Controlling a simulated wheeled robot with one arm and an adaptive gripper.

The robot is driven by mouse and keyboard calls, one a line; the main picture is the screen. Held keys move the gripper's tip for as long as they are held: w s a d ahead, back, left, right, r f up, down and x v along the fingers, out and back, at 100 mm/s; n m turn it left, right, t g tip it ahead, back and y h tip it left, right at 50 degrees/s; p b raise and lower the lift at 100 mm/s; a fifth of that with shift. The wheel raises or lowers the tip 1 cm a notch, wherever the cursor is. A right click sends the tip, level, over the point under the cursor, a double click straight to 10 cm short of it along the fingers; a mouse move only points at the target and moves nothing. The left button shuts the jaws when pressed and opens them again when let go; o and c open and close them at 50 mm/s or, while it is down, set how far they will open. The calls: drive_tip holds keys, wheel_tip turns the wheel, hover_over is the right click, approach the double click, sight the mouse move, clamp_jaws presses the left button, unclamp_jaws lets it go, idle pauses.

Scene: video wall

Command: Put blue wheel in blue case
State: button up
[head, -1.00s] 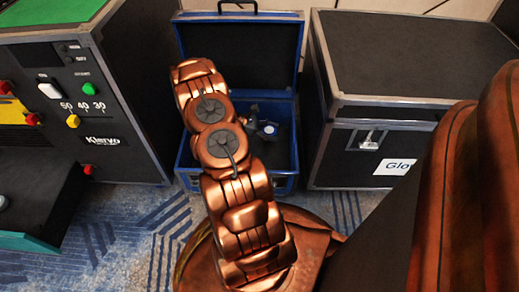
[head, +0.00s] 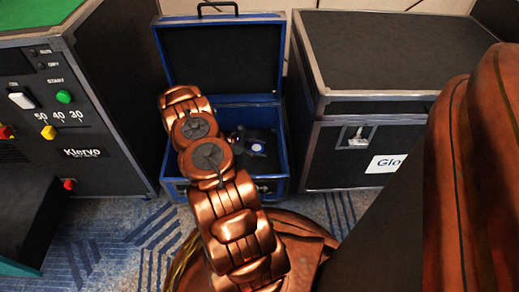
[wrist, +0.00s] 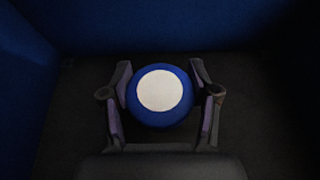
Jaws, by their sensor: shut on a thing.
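The blue wheel (wrist: 160,119) has a pale round face and sits between the fingers of my gripper (wrist: 160,95) in the wrist view. The gripper is shut on it, with a finger against each side. Dark flooring and blue walls of the blue case (wrist: 160,25) surround it. In the head view the blue case (head: 284,150) stands open with its lid upright. My gripper (head: 255,148) is inside the case's box, partly hidden by my arm. The wheel (head: 257,148) shows there as a small pale and blue spot. I cannot tell whether it touches the case floor.
A closed black case (head: 400,50) with a white label stands close on the right. A black machine (head: 100,120) with coloured buttons stands on the left. Patterned blue carpet (head: 120,235) lies in front.

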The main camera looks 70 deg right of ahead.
sight(256, 148)
drive_tip(key=shift+f, duration=0.55)
drive_tip(key=o, duration=1.2)
drive_tip(key=shift+o, duration=0.2)
drive_tip(key=shift+r, duration=0.1)
drive_tip(key=shift+r, duration=0.5)
drive_tip(key=p+v, duration=0.3)
drive_tip(key=v, duration=0.3)
drive_tip(key=shift+r, duration=0.2)
drive_tip(key=shift+w+a+r, duration=0.15)
drive_tip(key=shift+w+a, duration=0.1)
drive_tip(key=shift+w, duration=0.4)
